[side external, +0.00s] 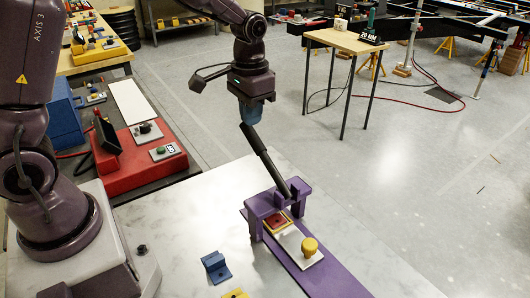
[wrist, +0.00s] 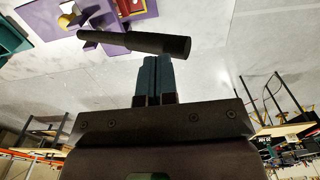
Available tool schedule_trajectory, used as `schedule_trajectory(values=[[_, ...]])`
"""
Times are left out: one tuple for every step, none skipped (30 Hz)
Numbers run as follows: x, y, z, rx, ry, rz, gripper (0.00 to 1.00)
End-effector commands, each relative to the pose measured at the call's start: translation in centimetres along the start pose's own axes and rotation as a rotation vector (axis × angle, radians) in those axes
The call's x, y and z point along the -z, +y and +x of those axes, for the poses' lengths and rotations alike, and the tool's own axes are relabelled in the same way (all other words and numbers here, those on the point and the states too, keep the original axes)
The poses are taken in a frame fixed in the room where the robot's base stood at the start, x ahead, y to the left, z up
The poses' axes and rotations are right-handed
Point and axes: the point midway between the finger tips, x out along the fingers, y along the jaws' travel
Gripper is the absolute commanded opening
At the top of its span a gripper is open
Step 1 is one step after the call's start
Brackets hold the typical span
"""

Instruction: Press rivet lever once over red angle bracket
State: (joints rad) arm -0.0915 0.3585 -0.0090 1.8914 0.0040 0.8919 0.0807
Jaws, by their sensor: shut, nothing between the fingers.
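The rivet lever (side external: 265,160) is a long black handle that rises at a slant from a purple press frame (side external: 305,187) on the bench. The red angle bracket (side external: 275,222) sits low inside that frame, by a yellow border, partly hidden by it. My gripper (side external: 252,118) is shut and empty, pointing down close to the lever's raised end. In the wrist view the closed blue-grey fingertips (wrist: 156,60) are right at the thick end of the black lever (wrist: 135,42). I cannot tell whether they touch it.
A yellow knob (side external: 309,247) stands on a pale plate in the purple base. A blue bracket (side external: 216,267) and a yellow part (side external: 236,293) lie on the bench to the left. A red control box (side external: 140,155) with a dark screen stands further left. Open floor lies beyond the bench.

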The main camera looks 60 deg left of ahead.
Motion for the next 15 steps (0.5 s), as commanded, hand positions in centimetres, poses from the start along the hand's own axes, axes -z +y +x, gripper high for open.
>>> schedule_trajectory(values=[[0.0,0.0,0.2,0.0,-0.001,0.0,0.0],[0.0,0.0,0.3,0.0,-0.001,0.0,0.0],[0.0,0.0,0.4,0.0,-0.001,0.0,0.0],[0.0,0.0,0.5,0.0,-0.001,0.0,0.0],[0.0,0.0,0.6,0.0,-0.001,0.0,0.0],[0.0,0.0,0.7,0.0,-0.001,0.0,0.0],[0.0,0.0,0.8,0.0,-0.001,0.0,0.0],[0.0,0.0,0.9,0.0,-0.002,0.0,0.0],[0.0,0.0,1.1,0.0,-0.002,0.0,0.0],[0.0,0.0,1.1,0.0,-0.002,0.0,0.0],[0.0,0.0,1.2,0.0,-0.002,0.0,0.0],[0.0,0.0,1.3,0.0,-0.002,0.0,0.0],[0.0,0.0,1.4,0.0,-0.001,0.0,0.0],[0.0,0.0,1.5,0.0,-0.001,0.0,0.0],[0.0,0.0,1.6,0.0,-0.001,0.0,0.0]])
